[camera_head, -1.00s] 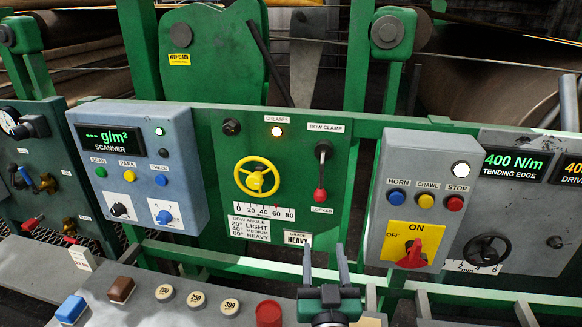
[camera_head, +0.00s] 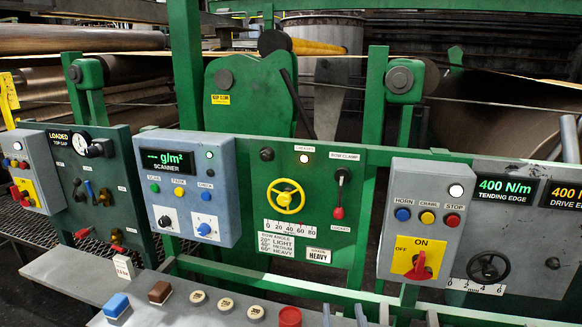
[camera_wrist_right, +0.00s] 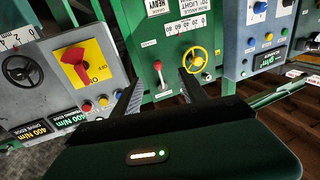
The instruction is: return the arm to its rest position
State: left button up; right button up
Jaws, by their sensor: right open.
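My right gripper (camera_head: 343,316) shows only as two dark fingertips at the bottom edge of the head view, spread apart and empty. In the right wrist view the two fingers (camera_wrist_right: 158,95) are open in front of the green panel, with nothing between them. Beyond them, apart from the fingers, are the yellow handwheel (camera_head: 285,197) and the red-knobbed bow clamp lever (camera_head: 339,211). The lever knob hangs down by the "LOCKED" label. My left gripper is not in view.
The scanner box (camera_head: 187,190) and the horn/crawl/stop box (camera_head: 425,220) stick out from the frame.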

jog(key=s+d+f+n+g+y+p, duration=0.1)
jog(key=s+d+f+g+p, duration=0.15)
jog(key=f+g, duration=0.3)
jog(key=s+d+f+g+p, duration=0.1)
jog(key=s+f+g, duration=0.25)
jog(key=f, duration=0.25)
jog(key=s+d+f+g, duration=0.1)
jog(key=s+d+g, duration=0.1)
jog(key=s, duration=0.4)
jog(key=s+d+f+g+p, duration=0.1)
jog(key=s+d+f+g, duration=0.1)
jog(key=s, duration=0.4)
jog(key=d+g, duration=0.1)
jog(key=g, duration=0.1)
jog(key=shift+d+f+m+g+h, duration=0.2)
jog(key=shift+d+m+g+h, duration=0.1)
dwell(0.3)
